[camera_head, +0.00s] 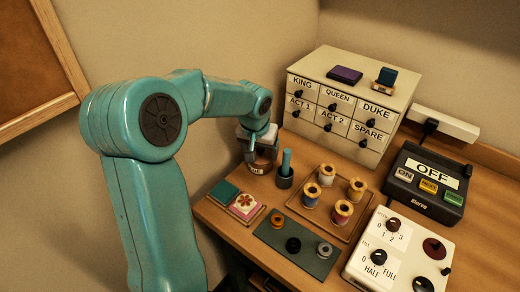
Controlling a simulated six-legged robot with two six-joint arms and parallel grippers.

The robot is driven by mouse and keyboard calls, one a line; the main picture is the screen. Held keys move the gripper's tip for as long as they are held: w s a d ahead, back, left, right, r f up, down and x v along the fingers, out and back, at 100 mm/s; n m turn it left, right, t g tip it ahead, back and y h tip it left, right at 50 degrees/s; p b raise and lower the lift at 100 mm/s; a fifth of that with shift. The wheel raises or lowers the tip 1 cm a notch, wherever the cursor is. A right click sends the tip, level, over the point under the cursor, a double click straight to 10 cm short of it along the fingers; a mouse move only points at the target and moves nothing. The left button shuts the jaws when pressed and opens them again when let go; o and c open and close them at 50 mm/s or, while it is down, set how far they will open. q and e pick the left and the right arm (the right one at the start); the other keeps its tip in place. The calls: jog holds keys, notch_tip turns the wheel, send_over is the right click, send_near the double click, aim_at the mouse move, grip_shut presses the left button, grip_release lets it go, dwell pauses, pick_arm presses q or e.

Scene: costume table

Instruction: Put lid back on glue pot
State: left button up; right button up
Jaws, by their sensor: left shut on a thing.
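The glue pot (260,168), a small brown pot with a pale label, stands near the left end of the wooden table. My left gripper (262,150) comes down from above, directly over the pot's top. It is shut on what seems to be the lid, which the fingers mostly hide. I cannot tell whether the lid touches the pot's rim. My right gripper is not in view.
A dark cup with a teal stick (285,172) stands close to the pot's right. A tray of thread spools (318,222), a labelled drawer cabinet (350,95), a button box (427,185) and a white dial panel (395,250) fill the right. Stamp pads (240,205) lie in front.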

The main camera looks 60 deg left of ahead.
pick_arm(q)
jog(key=o, duration=1)
jog(key=shift+r, duration=0.15)
jog(key=shift+r+p, duration=2.65)
jog(key=shift+r, duration=0.75)
grip_shut()
